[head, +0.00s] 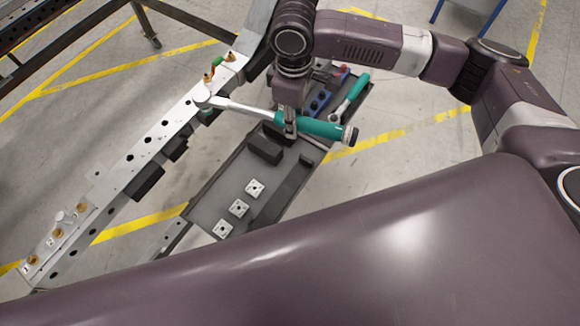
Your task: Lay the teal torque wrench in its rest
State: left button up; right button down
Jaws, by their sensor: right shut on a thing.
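The teal torque wrench (322,128) has a teal handle with a dark end cap and a silver shaft. My right gripper (289,124) points down and is shut on it near where the handle meets the shaft. The wrench's round head (204,97) points left and overlaps the chassis rail (147,151) in the picture; I cannot tell whether it touches. The wrench is above the grey tray (207,206). Dark blocks (264,149) stand in the tray below the wrench; I cannot tell for certain which part is the rest. My left gripper is out of view.
A second teal-handled tool (352,92) and a blue holder (319,102) sit at the tray's far end. Several white square pieces (239,208) lie at its near end. Brass fittings (82,207) stand on the rail. A dark frame rises at upper left.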

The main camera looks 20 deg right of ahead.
jog(key=f+n+b, duration=0.2)
jog(key=f+n, duration=0.3)
jog(key=f, duration=0.4)
jog(key=a+f+n+b, duration=0.1)
jog(key=f+n, duration=0.3)
jog(key=f, duration=0.5)
jog(key=f+n+b, duration=0.3)
jog(key=f+n, duration=0.2)
jog(key=f, duration=0.4)
jog(key=shift+s+a+f+n+b, duration=0.15)
jog(key=shift+s+a+n+b, duration=0.05)
jog(key=shift+s+n+b, duration=0.15)
jog(key=shift+w+d+r+p, duration=0.1)
jog(key=shift+r+p, duration=0.1)
jog(key=shift+p, duration=0.2)
jog(key=shift+f, duration=0.25)
